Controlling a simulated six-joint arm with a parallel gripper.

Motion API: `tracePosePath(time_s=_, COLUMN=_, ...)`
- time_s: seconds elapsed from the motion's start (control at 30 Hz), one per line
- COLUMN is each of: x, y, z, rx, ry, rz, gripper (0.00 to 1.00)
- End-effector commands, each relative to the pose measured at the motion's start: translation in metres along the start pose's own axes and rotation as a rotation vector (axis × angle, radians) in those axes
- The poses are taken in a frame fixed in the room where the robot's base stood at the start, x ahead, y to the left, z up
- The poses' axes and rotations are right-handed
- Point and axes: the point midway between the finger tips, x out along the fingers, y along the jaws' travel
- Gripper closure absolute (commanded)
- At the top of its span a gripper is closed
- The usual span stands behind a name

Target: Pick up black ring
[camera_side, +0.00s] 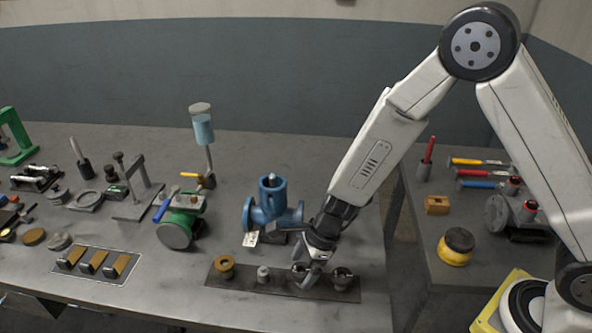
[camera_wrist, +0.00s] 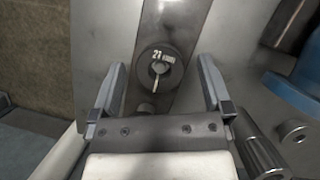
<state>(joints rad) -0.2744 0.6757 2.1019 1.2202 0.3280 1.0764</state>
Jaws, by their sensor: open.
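A dark round ring (camera_wrist: 148,72), seen from above, lies between my gripper's fingers in the wrist view. My gripper (camera_wrist: 161,78) is open, with one finger on each side of the ring and visible gaps. In the side view my gripper (camera_side: 309,274) is low over a dark strip plate (camera_side: 243,281) near the table's front edge. The fingers partly hide the round part beneath them there. I cannot tell whether the fingertips touch the plate.
The plate also carries a brass ring (camera_side: 224,267), a grey knob (camera_side: 263,275) and a dark cup-shaped part (camera_side: 343,278) close right of my gripper. A blue valve (camera_side: 271,205) stands just behind. A green valve (camera_side: 178,229) is farther left. The table's right edge is near.

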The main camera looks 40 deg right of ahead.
Motion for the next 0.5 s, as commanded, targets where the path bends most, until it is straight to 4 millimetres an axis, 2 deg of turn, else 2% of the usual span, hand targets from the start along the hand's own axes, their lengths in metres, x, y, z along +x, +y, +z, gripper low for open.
tracePosePath(time_s=0.5, x=0.0011, y=0.0, z=0.0, rx=0.0, ry=0.0, rz=0.0, gripper=0.0)
